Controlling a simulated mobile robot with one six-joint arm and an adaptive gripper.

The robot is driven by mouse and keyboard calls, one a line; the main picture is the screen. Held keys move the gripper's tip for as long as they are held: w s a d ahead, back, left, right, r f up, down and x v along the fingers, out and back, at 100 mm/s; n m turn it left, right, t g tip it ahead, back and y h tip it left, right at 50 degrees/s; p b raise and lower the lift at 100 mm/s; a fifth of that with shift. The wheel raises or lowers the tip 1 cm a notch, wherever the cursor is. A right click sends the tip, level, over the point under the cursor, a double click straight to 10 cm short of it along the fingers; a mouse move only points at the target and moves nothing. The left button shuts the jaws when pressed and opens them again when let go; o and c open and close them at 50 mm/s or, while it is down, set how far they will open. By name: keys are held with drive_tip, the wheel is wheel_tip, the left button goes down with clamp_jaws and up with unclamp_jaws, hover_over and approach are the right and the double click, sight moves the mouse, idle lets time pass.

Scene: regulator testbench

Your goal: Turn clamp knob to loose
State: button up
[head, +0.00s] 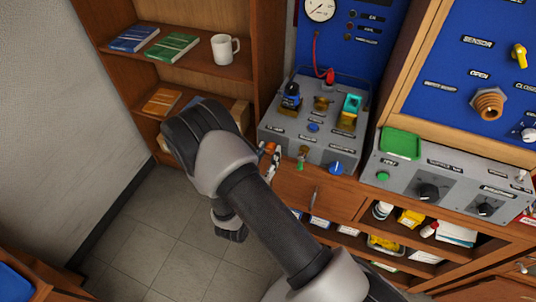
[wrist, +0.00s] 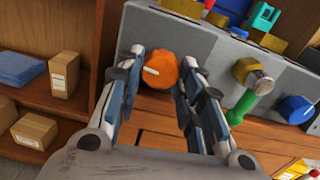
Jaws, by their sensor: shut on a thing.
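An orange knob (wrist: 160,70), which looks like the clamp knob, sits on the front face of the grey testbench box (wrist: 205,48), near its left end. In the head view the orange knob (head: 270,147) shows just past my arm, with only a small part of my gripper (head: 272,160) visible. Any label by the knob is not readable.
Right of the knob on the same box are a brass fitting with a green handle (wrist: 241,107) and a blue knob (wrist: 295,109). Blue and teal fittings stand on top. A wooden shelf with small cardboard boxes (wrist: 64,74) is at left. Open floor (head: 150,235) lies below.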

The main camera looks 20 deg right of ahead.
drive_tip(key=shift+n+p, duration=0.3)
drive_tip(key=shift+n, duration=0.5)
drive_tip(key=o, duration=1.1)
drive_tip(key=shift+c, duration=0.2)
drive_tip(key=v, duration=1.2)
drive_tip(key=shift+d+r, duration=0.1)
